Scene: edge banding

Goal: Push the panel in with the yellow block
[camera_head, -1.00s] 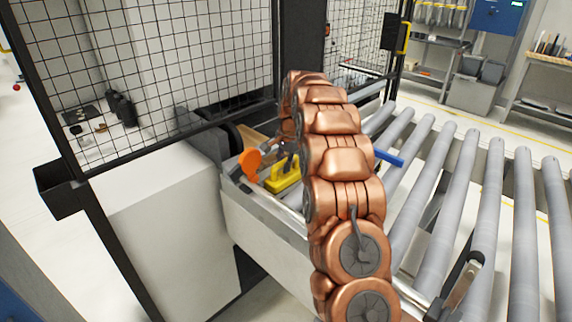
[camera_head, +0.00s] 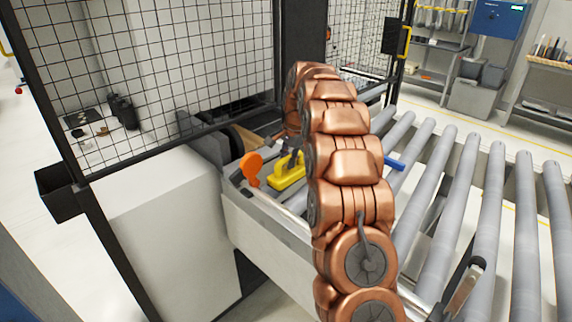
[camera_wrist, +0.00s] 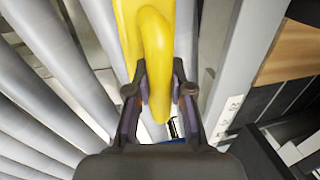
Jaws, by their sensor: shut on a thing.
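My gripper (camera_wrist: 159,85) is shut on the handle of the yellow block (camera_wrist: 150,30) in the wrist view, one finger on each side. In the head view my copper arm hides most of the gripper. A light brown wooden panel (camera_wrist: 292,52) shows at the right of the wrist view. Part of what looks like the same panel (camera_head: 249,139) shows behind the block; the rest is hidden.
An orange paddle-shaped part (camera_head: 251,166) stands just left of the block. Grey rollers (camera_head: 462,175) run along the right, with a blue bar (camera_head: 394,163) beside my arm. A black mesh fence (camera_head: 170,70) and a white cabinet (camera_head: 165,215) stand on the left.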

